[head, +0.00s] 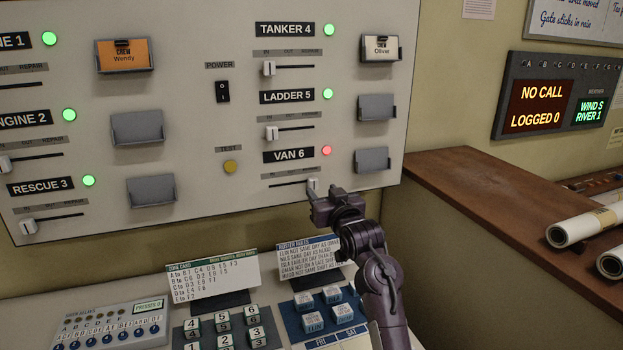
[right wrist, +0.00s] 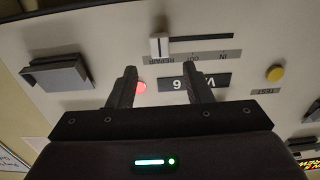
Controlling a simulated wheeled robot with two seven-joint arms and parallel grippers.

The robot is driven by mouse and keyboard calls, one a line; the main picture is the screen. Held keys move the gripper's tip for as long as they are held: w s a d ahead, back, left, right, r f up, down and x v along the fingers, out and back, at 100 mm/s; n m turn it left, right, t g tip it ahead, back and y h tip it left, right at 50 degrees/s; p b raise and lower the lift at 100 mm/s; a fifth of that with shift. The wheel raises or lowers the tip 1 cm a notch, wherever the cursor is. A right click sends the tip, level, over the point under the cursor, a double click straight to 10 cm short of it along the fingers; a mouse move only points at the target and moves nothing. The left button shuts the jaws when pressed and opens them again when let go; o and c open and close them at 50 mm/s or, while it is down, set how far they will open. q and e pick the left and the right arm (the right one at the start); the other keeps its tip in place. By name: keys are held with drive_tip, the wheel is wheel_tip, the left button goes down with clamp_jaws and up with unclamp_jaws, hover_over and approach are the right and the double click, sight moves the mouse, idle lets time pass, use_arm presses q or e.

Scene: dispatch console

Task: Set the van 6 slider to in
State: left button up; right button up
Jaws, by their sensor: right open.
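The VAN 6 slider is a white knob (head: 313,185) on a dark horizontal slot at the panel's lower right. The knob sits at the right end of its slot, on the repair side. It also shows in the right wrist view (right wrist: 159,46), where the panel appears upside down and the knob is by the word REPAIR. My right gripper (head: 322,203) is just below and in front of the knob. In the right wrist view its fingers (right wrist: 160,85) are spread and empty, with the knob beyond the tips, roughly between them. My left gripper is not in view.
The VAN 6 lamp (head: 326,151) is red. The LADDER 5 slider (head: 272,133) and TANKER 4 slider (head: 269,68) are above, at the left of their slots. A grey card holder (head: 372,160) is right of VAN 6. Cards and keypads stand on the desk below.

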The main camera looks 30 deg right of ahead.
sight(314, 181)
drive_tip(key=p+x, duration=0.2)
drive_tip(key=x, duration=0.3)
drive_tip(key=shift+w+r, duration=0.15)
drive_tip(key=shift+w, duration=0.1)
drive_tip(key=shift+w+d, duration=0.1)
drive_tip(key=shift+w, duration=0.25)
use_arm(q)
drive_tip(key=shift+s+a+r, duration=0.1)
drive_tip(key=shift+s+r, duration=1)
use_arm(e)
clamp_jaws()
